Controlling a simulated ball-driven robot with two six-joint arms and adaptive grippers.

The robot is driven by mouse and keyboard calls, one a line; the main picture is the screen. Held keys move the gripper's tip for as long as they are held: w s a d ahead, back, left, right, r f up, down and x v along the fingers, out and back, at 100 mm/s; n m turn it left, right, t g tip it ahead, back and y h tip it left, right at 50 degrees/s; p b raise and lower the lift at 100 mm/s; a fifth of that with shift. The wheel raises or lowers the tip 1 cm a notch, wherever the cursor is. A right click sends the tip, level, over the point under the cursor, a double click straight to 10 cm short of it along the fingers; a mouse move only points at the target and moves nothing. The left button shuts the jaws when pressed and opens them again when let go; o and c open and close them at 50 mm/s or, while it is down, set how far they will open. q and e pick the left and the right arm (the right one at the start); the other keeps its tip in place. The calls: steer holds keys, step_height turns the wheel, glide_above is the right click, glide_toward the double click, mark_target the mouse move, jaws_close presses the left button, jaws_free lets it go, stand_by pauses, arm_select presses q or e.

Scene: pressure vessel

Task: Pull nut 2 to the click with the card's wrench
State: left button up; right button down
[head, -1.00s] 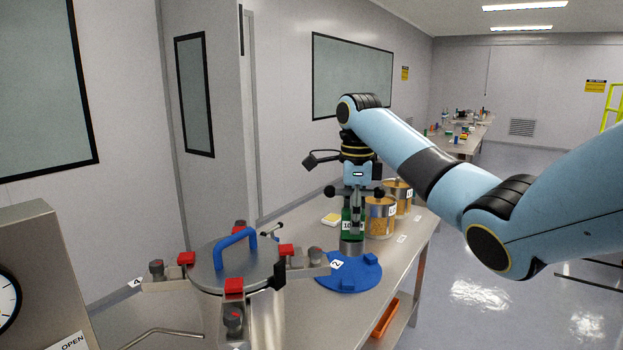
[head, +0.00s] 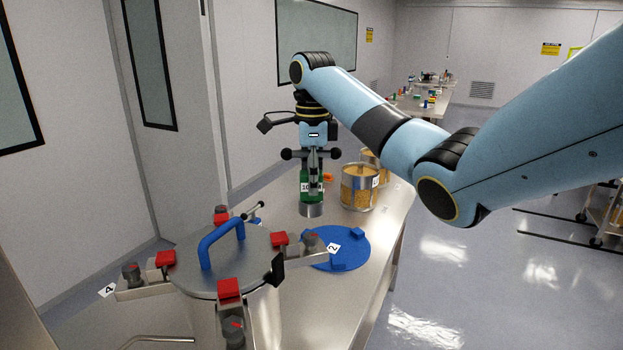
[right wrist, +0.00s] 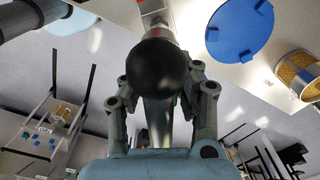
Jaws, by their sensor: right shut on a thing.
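My right gripper (head: 314,165) is shut on a green wrench (head: 304,184) with a label starting with 10. The wrench hangs upright with its silver socket (head: 311,210) pointing down, apart from the vessel. In the right wrist view, a black ball (right wrist: 158,72) hides much of the space between the fingers. The vessel lid (head: 190,275) has a blue handle (head: 222,243) and clamps with red blocks around its rim. Nut 2 (head: 310,243) appears as a dark knob on the right clamp, beside the label 2 (head: 333,247). My left gripper is not in view.
A blue disc (head: 345,258) with raised blocks lies on the steel table, right of the vessel. Jars with yellow contents (head: 360,188) stand behind it. Another clamp has label 4 (head: 107,290). A bent metal rod (head: 160,339) shows at the lower left.

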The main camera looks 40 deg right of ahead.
mark_target(312, 202)
steer(key=shift+w+f, duration=0.15)
steer(key=shift+f, duration=2.55)
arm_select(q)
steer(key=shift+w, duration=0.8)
arm_select(e)
steer(key=shift+f, duration=1.3)
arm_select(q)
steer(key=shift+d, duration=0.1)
arm_select(e)
steer(key=shift+m, duration=0.4)
